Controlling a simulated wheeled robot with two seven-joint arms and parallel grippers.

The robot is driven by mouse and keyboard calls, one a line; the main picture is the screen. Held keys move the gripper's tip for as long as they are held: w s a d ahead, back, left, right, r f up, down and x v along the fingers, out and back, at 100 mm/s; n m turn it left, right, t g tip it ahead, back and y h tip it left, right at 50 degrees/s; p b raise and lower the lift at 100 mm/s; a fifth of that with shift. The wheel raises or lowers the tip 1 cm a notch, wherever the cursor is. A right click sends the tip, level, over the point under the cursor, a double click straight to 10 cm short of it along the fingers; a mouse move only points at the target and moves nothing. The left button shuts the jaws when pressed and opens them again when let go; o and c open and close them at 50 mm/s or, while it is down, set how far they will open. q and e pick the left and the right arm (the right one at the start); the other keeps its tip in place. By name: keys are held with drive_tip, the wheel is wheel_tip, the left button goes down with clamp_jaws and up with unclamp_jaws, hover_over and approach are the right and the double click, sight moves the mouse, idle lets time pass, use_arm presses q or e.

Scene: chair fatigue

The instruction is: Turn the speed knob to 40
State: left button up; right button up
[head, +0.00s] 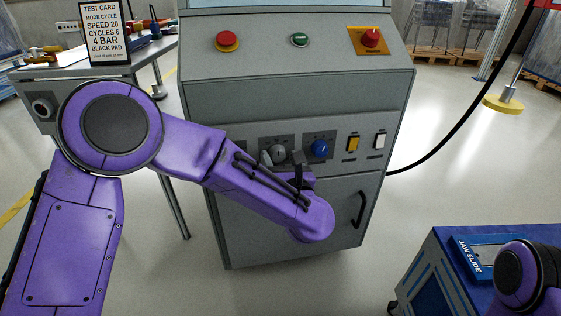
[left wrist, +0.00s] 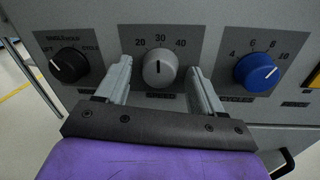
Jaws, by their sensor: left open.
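The grey speed knob (left wrist: 160,68) sits in the middle of the control row in the left wrist view, under the marks 20, 30 and 40. In the head view the knob (head: 279,153) shows just beyond my left gripper (head: 282,158). My left gripper (left wrist: 158,85) is open, with one finger on each side of the knob; I see gaps between fingers and knob, so it is not gripped. My right gripper is not in view; only part of my right arm shows at the lower right.
A black knob (left wrist: 69,65) is left of the speed knob and a blue knob (left wrist: 256,72) is right. Yellow (head: 353,144) and white (head: 379,141) switches lie further right. A test card (head: 105,33) reads "SPEED 20".

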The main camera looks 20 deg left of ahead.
use_arm(q)
drive_tip(key=c, duration=1.1)
drive_tip(key=shift+o, duration=0.3)
drive_tip(key=shift+m, duration=0.3)
drive_tip(key=m+p, duration=0.3)
drive_tip(key=m, duration=0.1)
drive_tip(key=shift+r, duration=0.1)
drive_tip(key=shift+f+m+t+p, duration=0.2)
drive_tip(key=shift+m+t+p, duration=0.2)
drive_tip(key=shift+m+p, duration=1)
drive_tip(key=shift+m+b, duration=0.4)
drive_tip(key=shift+m, duration=0.1)
drive_tip(key=o, duration=1)
drive_tip(key=shift+o, duration=0.2)
